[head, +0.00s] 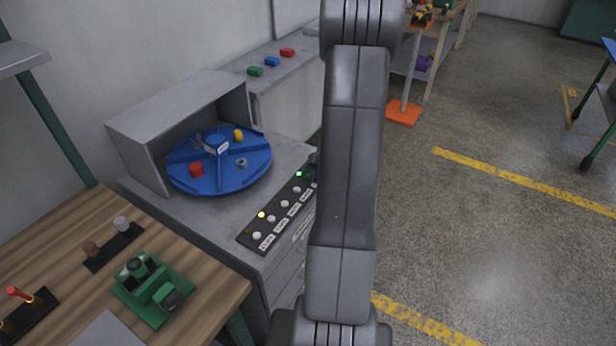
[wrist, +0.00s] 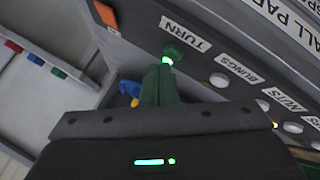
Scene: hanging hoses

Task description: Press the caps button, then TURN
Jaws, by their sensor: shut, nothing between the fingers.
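The dark button panel (head: 248,238) on the grey cabinet carries a row of white buttons with labels. In the wrist view the TURN label (wrist: 187,34) sits by a green button (wrist: 184,54) with a bright green light beside it. My gripper (wrist: 160,72) is shut and empty, its green fingers at the TURN button; I cannot tell whether they touch it. A yellow light (head: 262,214) glows beside the second white button from the near end; its label is too small to read. My arm hides part of the panel's far end in the head view.
A blue divided turntable (head: 219,182) holds a red piece (head: 196,170), a yellow piece (head: 238,135) and a nut (head: 242,163), partly under a grey housing (head: 150,120). A wooden bench (head: 200,262) with a green fixture (head: 155,289) stands at near left.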

